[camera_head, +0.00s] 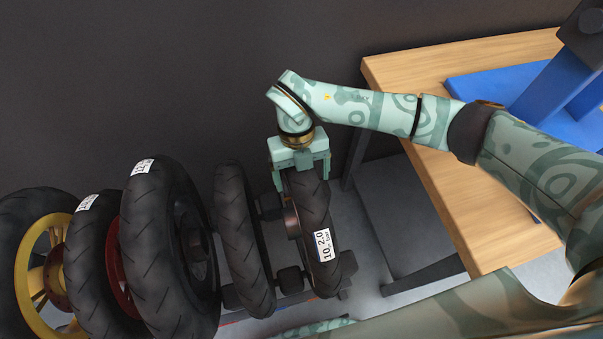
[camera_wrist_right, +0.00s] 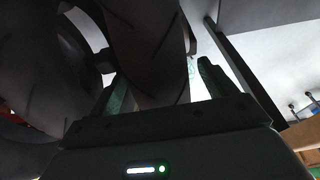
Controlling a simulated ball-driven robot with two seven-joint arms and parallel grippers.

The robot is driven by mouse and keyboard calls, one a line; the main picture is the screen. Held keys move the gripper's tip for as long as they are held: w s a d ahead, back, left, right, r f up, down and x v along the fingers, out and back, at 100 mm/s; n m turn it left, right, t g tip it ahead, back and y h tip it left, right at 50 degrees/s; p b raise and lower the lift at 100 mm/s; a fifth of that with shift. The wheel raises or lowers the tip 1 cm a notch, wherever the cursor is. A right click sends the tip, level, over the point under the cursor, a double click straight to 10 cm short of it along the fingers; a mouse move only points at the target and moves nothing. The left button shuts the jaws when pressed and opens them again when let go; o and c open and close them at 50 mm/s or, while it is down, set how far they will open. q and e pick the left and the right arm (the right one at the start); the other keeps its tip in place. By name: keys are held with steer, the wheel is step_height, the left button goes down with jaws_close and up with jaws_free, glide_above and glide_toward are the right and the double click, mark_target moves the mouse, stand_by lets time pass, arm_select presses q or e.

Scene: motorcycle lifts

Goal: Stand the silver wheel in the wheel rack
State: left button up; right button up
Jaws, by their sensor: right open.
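My right gripper (camera_head: 302,177) reaches down over the top of the rightmost tyre (camera_head: 318,215), which has a white "10 2.0" label. Its jaws are open, one finger on each side of the tread. In the right wrist view the tyre (camera_wrist_right: 150,60) shows between the two fingers (camera_wrist_right: 160,90). This wheel stands upright at the right end of the wheel rack (camera_head: 290,280). Its rim is mostly hidden, with only a brownish hub part showing, so I cannot tell whether it is the silver wheel. No silver rim shows clearly. My left gripper is out of view.
Close on the left stand a plain black tyre (camera_head: 240,240), a large labelled tyre (camera_head: 160,250), a red-rimmed wheel (camera_head: 88,255) and a yellow-rimmed wheel (camera_head: 35,262). A wooden table (camera_head: 440,170) with a blue lift (camera_head: 505,88) is on the right. A dark wall is behind.

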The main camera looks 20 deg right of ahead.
arm_select(q)
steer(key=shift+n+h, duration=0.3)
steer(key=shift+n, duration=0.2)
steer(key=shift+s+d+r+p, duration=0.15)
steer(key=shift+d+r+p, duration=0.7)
steer(key=shift+p, duration=0.5)
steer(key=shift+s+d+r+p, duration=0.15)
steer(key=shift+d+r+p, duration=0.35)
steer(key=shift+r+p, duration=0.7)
arm_select(e)
steer(key=v, duration=1.5)
steer(key=shift+r, duration=0.4)
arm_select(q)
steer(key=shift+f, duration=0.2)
arm_select(e)
steer(key=shift+w, duration=0.1)
